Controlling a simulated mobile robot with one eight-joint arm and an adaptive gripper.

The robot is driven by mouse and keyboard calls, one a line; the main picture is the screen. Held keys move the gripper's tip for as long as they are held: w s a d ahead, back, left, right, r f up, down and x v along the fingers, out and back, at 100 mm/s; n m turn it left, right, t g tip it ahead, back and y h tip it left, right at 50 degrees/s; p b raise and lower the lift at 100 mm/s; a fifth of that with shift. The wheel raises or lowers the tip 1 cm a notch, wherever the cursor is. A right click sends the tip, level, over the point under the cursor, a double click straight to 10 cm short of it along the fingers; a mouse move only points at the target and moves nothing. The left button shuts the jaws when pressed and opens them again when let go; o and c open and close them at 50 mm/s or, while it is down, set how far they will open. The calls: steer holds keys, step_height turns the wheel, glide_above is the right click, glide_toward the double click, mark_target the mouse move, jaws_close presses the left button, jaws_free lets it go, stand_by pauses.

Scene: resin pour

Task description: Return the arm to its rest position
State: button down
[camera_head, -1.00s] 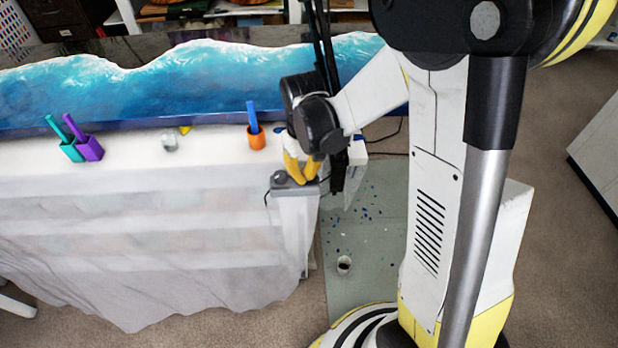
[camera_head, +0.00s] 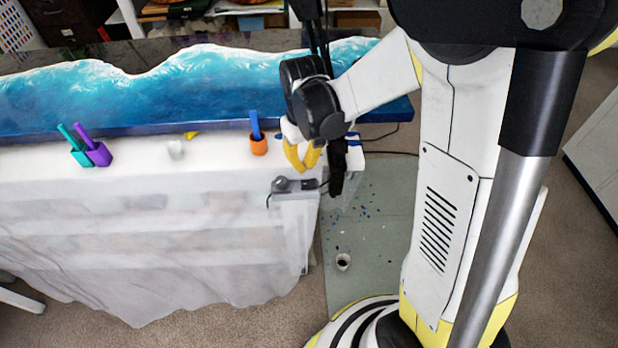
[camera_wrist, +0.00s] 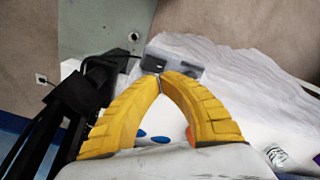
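My gripper (camera_head: 303,168) has yellow fingers and hangs above the right end of the white-draped table (camera_head: 150,235). In the wrist view its two fingers (camera_wrist: 165,76) curve together and their tips meet, with nothing seen between them. The fingertips appear above a small grey device (camera_head: 292,184) at the table's corner, which also shows in the wrist view (camera_wrist: 180,64). My arm is folded beside its column, right of the table.
A blue wave-patterned resin piece (camera_head: 180,85) lies along the table's back. An orange cup (camera_head: 259,147), a purple cup (camera_head: 100,155) and a teal cup (camera_head: 81,156) stand in front of it. A grey mat (camera_head: 365,240) with a small cup (camera_head: 343,262) lies on the floor.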

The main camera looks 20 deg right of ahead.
stand_by(0.5)
steer(key=s+r+m+t, duration=0.2)
steer(key=s+r+t, duration=0.5)
steer(key=s+r, duration=0.5)
step_height(320, 180, up, 3)
steer(key=shift+s+f, duration=0.2)
steer(key=shift+s, duration=0.15)
stand_by(1.2)
